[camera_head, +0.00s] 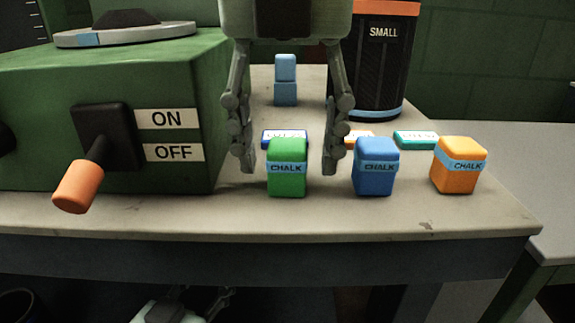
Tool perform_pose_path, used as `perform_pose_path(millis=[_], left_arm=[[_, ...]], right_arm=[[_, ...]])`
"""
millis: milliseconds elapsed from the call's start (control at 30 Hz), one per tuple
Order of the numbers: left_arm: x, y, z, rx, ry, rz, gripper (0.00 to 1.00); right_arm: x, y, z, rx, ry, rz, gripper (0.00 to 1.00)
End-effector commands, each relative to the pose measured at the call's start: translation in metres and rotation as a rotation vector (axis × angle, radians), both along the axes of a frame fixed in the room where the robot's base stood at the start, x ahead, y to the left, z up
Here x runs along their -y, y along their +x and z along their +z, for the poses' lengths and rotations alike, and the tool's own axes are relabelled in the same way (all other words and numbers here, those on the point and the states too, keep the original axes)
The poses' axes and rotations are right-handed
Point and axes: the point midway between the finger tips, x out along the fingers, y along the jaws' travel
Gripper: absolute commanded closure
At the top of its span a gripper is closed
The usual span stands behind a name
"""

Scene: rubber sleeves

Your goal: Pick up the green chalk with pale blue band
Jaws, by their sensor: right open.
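The green chalk block (287,180) with a pale blue band marked CHALK stands upright near the front of the table. My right gripper (291,168) comes down from above and is open. Its fingers are to the left and right of the green chalk, with a visible gap on each side. Whether the fingertips are level with the chalk in depth is hard to tell. My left gripper (215,303) shows partly at the bottom, below the table edge; its fingers are too dark and small to read.
A blue chalk block (375,180) and an orange one (460,179) stand to the right. Small labelled blocks (415,140) lie behind. A green machine (110,80) with an orange-tipped lever (78,186) fills the left. A black SMALL bin (386,75) and stacked blue blocks (286,94) stand farther back.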

Motion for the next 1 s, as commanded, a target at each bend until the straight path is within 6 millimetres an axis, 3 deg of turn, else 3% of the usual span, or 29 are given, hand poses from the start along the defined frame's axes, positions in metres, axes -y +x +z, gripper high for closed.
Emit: perform_pose_path(millis=[100, 367, 800, 1000], left_arm=[[0.0026, 0.0002, 0.0043, 0.02, -0.01, -0.005, 0.6], [0.0032, 0.0002, 0.0057, 0.025, -0.012, -0.006, 0.6], [0.003, 0.0001, 0.0054, 0.024, -0.011, -0.006, 0.6], [0.0029, 0.0002, 0.0054, 0.024, -0.011, -0.005, 0.6]], right_arm=[[0.0001, 0.0013, -0.0112, -0.001, 0.001, 0.001, 0.45], [-0.0002, 0.0018, -0.013, 0.0, 0.002, 0.002, 0.45], [-0.0003, 0.0016, -0.0128, -0.001, 0.002, 0.002, 0.99], [-0.0004, 0.0016, -0.0123, -0.001, 0.002, 0.002, 1.0]])
